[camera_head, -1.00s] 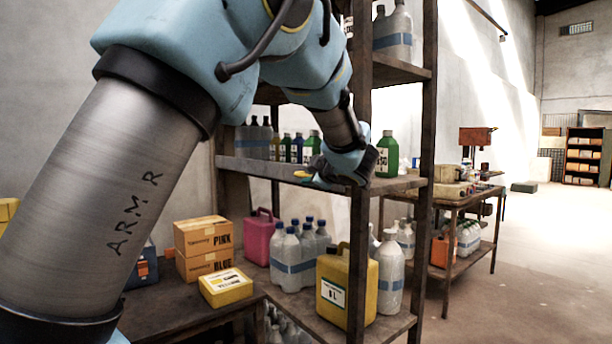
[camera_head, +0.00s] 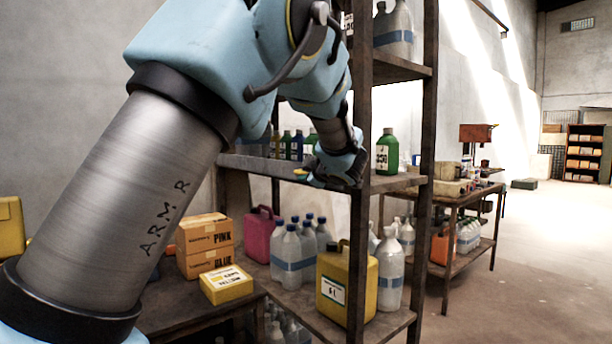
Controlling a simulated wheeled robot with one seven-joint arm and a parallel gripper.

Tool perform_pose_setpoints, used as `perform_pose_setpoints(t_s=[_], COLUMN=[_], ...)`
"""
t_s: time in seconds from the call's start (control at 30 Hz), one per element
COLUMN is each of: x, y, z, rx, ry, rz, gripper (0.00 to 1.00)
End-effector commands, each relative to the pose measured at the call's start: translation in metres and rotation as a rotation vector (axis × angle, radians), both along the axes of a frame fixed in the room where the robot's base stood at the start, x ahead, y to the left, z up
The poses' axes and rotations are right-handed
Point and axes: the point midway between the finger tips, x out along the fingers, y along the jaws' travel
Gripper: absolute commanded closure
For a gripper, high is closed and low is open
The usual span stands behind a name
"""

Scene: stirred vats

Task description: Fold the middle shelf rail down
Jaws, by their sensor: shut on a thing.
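The middle shelf rail (camera_head: 255,166) is a grey bar along the front edge of the middle shelf of the dark rack. Its left part shows; its right part is hidden behind my gripper. My gripper (camera_head: 345,178) is at the rail's right end, beside the front post, and is shut on the rail. The fingertips are small and dark, so the exact contact is hard to see. How far the rail is tilted cannot be told.
Several small bottles stand on the middle shelf behind the rail, with a green bottle (camera_head: 387,152) at right. Below are a yellow canister (camera_head: 346,285) and clear bottles. Boxes (camera_head: 205,246) sit on a table at left. The rack's front post (camera_head: 359,240) is close to my gripper.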

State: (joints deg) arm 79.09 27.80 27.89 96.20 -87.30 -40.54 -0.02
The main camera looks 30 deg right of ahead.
Motion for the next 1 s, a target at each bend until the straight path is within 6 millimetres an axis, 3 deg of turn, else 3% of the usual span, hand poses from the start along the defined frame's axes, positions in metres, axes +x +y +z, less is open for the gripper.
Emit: perform_pose_setpoints(t_s=[0.57, 1.0], x=[0.000, -0.002], y=[0.003, 0.011], z=[-0.008, -0.028], rx=[-0.050, -0.340], ry=[-0.009, -0.067], rz=[0.001, 0.001], gripper=[1.00, 1.00])
